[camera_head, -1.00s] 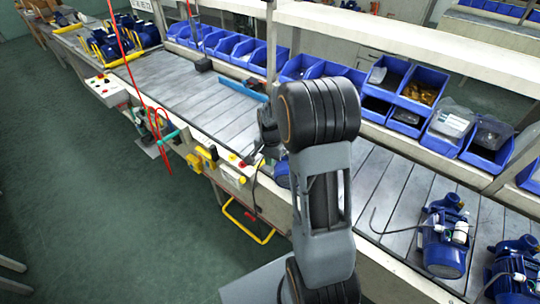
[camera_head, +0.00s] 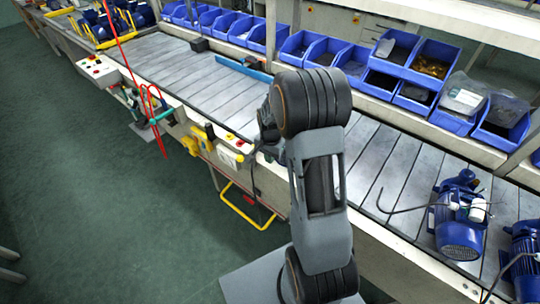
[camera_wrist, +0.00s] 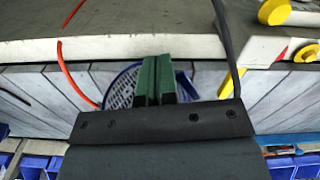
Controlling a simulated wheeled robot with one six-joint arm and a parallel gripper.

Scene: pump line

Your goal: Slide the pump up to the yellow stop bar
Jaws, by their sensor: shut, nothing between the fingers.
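My gripper (camera_wrist: 158,62) is shut and empty; its green fingers are pressed together in the wrist view. Behind the fingers is a blue pump (camera_wrist: 119,91) with a round grille, partly hidden by them; I cannot tell whether they touch. In the head view my arm hides this pump and the fingertips. A narrow yellow strip (camera_wrist: 225,88) shows just right of the pump in the wrist view; I cannot tell whether it is the stop bar. No yellow bar across the line is clear in the head view.
Two other blue pumps (camera_head: 460,218) (camera_head: 524,256) with loose cables stand at the right. Blue bins (camera_head: 299,46) line the back. A blue bar (camera_head: 245,68) and a dark block (camera_head: 199,44) lie farther left. The slatted line (camera_head: 180,68) is otherwise mostly clear there. A red hose (camera_head: 155,120) hangs in front.

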